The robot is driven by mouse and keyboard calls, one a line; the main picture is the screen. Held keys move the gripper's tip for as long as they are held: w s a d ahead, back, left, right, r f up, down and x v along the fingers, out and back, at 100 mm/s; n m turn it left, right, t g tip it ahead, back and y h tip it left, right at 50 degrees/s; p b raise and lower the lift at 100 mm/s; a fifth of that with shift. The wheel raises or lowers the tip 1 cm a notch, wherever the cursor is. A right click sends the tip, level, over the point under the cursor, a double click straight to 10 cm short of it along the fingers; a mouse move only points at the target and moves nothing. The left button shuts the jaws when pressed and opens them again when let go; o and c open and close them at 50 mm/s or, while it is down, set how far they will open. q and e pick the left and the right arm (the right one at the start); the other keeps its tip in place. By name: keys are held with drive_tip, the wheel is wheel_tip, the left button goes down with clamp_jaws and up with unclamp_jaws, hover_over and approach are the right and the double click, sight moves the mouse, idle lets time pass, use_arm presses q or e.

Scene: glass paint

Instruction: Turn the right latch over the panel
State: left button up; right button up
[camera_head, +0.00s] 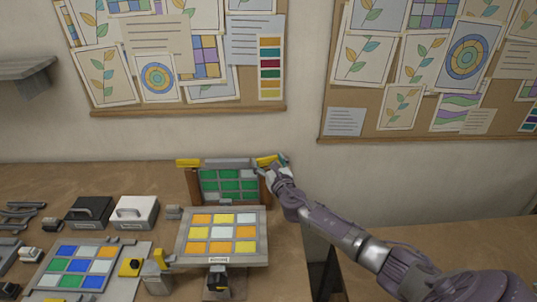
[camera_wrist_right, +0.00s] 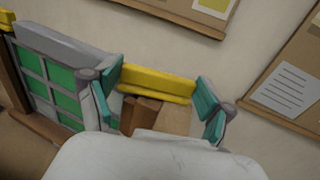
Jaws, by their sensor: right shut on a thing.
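The green-and-white tiled panel (camera_head: 230,186) stands upright in a brown wooden frame at the back of the table. The right latch (camera_head: 266,161), a yellow bar, is at the frame's top right corner. My right gripper (camera_head: 278,162) reaches it from the right and is shut on it. In the right wrist view the latch (camera_wrist_right: 157,84) lies between the teal fingertips (camera_wrist_right: 160,97), above a brown post and beside the panel (camera_wrist_right: 62,98). The left latch (camera_head: 188,163), also yellow, points outward to the left. My left gripper is out of view.
An orange, yellow and white tiled panel (camera_head: 221,219) sits on a stand in front of the frame. A blue, green and orange panel (camera_head: 83,268) and two boxes (camera_head: 136,211) lie to the left. A second table stands at the right.

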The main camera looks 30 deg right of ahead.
drive_tip(key=shift+a+r+m+g+h+p, duration=0.15)
drive_tip(key=shift+m+g+h+p, duration=0.2)
drive_tip(key=shift+m+h, duration=0.5)
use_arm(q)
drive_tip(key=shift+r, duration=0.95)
use_arm(e)
drive_tip(key=shift+w+m+g+h, duration=0.1)
drive_tip(key=shift+m+g+h, duration=0.55)
drive_tip(key=shift+h, duration=0.8)
drive_tip(key=shift+m+h, duration=0.4)
drive_tip(key=o, duration=1)
drive_tip(key=shift+o, duration=0.2)
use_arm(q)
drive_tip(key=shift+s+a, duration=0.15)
use_arm(e)
drive_tip(key=shift+a, duration=0.1)
drive_tip(key=v, duration=1.2)
